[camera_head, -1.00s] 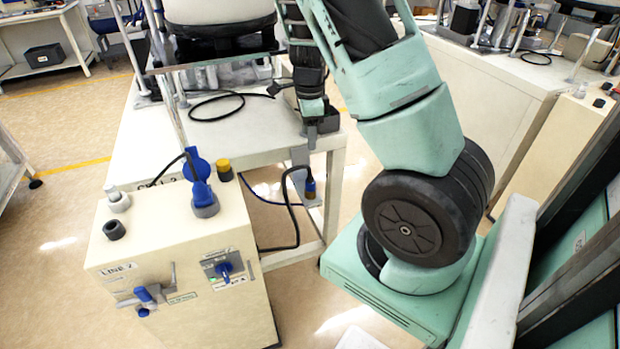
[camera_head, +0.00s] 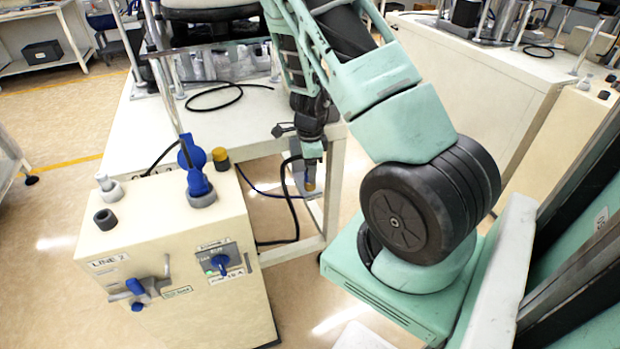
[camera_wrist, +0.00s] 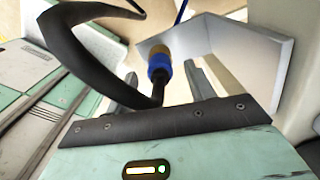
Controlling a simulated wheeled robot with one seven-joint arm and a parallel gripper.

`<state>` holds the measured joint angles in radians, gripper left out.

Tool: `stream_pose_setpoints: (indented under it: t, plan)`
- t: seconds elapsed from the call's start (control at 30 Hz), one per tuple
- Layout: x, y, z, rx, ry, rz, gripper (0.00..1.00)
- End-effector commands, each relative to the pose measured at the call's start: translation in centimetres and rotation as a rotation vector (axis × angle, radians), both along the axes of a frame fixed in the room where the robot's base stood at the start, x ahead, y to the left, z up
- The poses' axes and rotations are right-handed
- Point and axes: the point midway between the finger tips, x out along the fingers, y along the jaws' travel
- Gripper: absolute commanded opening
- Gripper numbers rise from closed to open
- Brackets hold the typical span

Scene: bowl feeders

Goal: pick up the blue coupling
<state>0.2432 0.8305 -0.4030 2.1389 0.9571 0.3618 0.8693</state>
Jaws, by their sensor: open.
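The blue coupling (camera_wrist: 159,66) has a blue collar and a brass-coloured end, on a black cable. In the wrist view it shows between and slightly beyond the fingertips of my gripper (camera_wrist: 161,72), which is open, with a gap on each side. In the head view my gripper (camera_head: 311,160) points down just above the coupling (camera_head: 309,186) beside the table's front right leg. The fingers are too small there to tell contact. The coupling is at a grey metal bracket (camera_wrist: 235,50).
The black cable (camera_wrist: 62,45) loops close past my gripper on the left in the wrist view. A white table (camera_head: 240,124) stands behind and left of my gripper. A cream LINE 2 box (camera_head: 165,245) with blue fittings stands at the front left.

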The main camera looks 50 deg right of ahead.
Motion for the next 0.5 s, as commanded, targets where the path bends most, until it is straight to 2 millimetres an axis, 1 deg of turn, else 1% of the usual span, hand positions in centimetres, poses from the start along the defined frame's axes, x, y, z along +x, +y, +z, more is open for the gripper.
stream_pose_setpoints:
  t: [0.03, 0.1, 0.2, 0.4, 0.47, 0.5]
  plan:
    - [-0.03, -0.04, -0.90, 0.001, 0.001, -0.002, 0.54]
    - [-0.02, -0.02, -1.54, 0.001, 0.001, -0.001, 0.54]
    - [0.03, -0.01, -1.86, 0.000, -0.001, -0.001, 0.54]
    - [0.05, 0.00, -1.82, 0.000, -0.001, 0.000, 0.54]
    - [0.05, 0.00, -1.82, 0.000, -0.001, 0.000, 0.37]
    - [0.05, 0.00, -1.81, 0.000, -0.001, 0.000, 0.26]
